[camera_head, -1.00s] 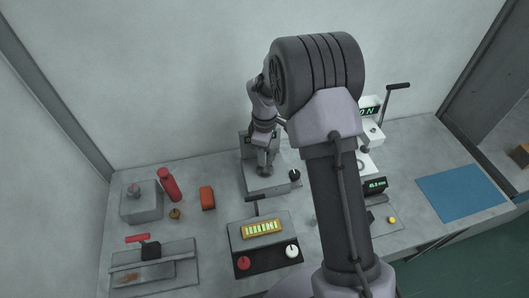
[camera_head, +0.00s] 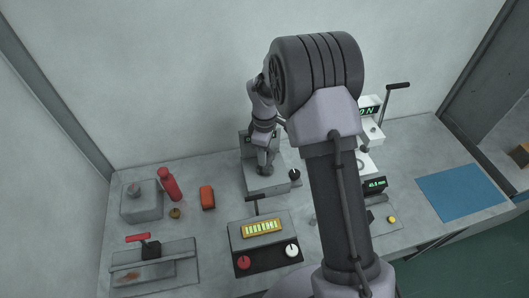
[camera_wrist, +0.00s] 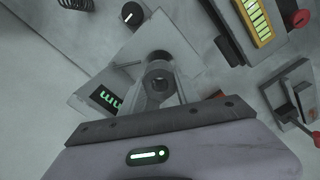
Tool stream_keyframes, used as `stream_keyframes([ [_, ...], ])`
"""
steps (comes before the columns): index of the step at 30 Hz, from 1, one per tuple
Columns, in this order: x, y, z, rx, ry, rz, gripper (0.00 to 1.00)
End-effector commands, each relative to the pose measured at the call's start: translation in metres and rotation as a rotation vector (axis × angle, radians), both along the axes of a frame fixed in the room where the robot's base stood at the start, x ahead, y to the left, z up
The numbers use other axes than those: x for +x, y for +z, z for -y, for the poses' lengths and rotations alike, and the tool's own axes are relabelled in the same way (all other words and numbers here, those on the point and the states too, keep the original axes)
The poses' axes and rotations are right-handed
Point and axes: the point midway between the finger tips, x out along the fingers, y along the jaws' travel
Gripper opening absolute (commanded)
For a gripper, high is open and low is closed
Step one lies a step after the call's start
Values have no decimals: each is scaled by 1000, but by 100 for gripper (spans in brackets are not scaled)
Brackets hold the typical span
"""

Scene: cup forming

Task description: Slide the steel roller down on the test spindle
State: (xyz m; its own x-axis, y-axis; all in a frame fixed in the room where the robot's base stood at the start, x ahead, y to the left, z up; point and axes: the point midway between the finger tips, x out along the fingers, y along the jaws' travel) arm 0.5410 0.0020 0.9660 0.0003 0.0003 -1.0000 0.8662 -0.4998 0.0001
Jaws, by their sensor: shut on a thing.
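The steel roller (camera_wrist: 158,77) is a short grey cylinder with a round hole, seen end-on in the wrist view. My gripper (camera_wrist: 160,90) is shut on it, a finger on each side. The roller is over the grey test station (camera_wrist: 139,38), which has a black dial and a green readout. In the head view my gripper (camera_head: 264,171) is low over the same station (camera_head: 252,187), and the roller is hidden there. The test spindle is not clearly seen, so I cannot tell how far the roller is down on it.
A console with a yellow-framed gauge (camera_head: 262,228) stands in front of the station. A red bottle (camera_head: 169,184), an orange block (camera_head: 207,197) and a grey box (camera_head: 141,204) are to the left. A blue mat (camera_head: 461,190) lies at the right.

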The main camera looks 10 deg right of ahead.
Motion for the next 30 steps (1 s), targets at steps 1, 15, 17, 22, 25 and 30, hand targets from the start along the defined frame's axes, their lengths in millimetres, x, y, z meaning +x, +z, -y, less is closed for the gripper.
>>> stream_keyframes([
  [1,0,-1,0,0,0,0,0],
  [15,0,-8,0,0,0,0,0],
  [17,0,-9,0,0,0,0,0],
  [22,0,-12,0,0,0,0,0],
  [25,0,-13,0,0,0,0,0],
  [30,0,-16,0,0,0,0,0],
])
